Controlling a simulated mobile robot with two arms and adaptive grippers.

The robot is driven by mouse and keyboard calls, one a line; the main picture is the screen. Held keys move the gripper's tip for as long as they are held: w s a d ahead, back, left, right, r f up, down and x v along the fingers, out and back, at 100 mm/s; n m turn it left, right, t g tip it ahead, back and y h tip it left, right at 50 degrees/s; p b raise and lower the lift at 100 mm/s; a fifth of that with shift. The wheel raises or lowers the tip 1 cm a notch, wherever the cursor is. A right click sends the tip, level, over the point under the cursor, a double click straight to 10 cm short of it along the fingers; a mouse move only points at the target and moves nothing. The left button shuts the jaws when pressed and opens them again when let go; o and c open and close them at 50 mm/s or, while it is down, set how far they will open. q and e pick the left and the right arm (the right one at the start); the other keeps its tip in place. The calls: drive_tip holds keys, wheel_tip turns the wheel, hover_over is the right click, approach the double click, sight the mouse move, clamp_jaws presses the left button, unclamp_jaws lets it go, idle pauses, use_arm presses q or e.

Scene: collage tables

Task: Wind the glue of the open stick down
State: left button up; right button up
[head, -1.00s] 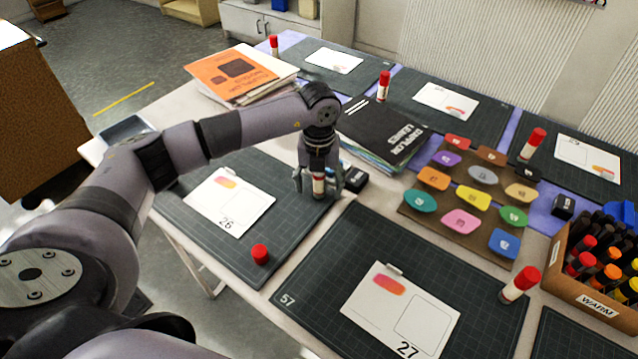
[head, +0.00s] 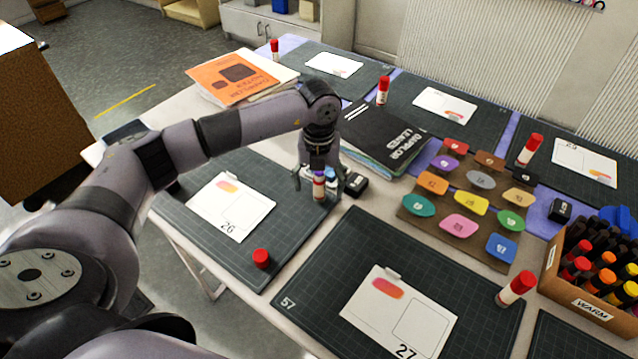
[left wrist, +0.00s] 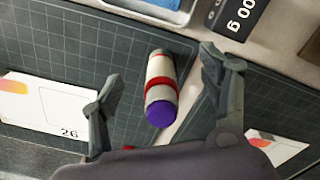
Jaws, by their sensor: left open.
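The open glue stick (head: 319,189) stands upright near the right edge of the cutting mat with card 26. It has a white body with a red band and bare purple glue at its top. In the left wrist view the glue stick (left wrist: 159,75) points its purple end toward the camera. Its red cap (head: 261,258) lies apart on the same mat's front edge. My left gripper (head: 317,181) is above and around the stick, open; in the wrist view its fingers (left wrist: 163,82) stand clear on both sides of it. My right gripper is not in view.
A small black block (head: 355,185) stands close right of the gripper. A dark book stack (head: 385,140) lies behind it. A palette of coloured pieces (head: 425,228) and a marker box (head: 592,305) are to the right. Capped glue sticks stand on other mats, one on the front mat (head: 516,288).

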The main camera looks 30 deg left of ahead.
use_arm(q)
drive_tip(key=shift+r+p, duration=1.7)
drive_tip(key=shift+r, duration=1)
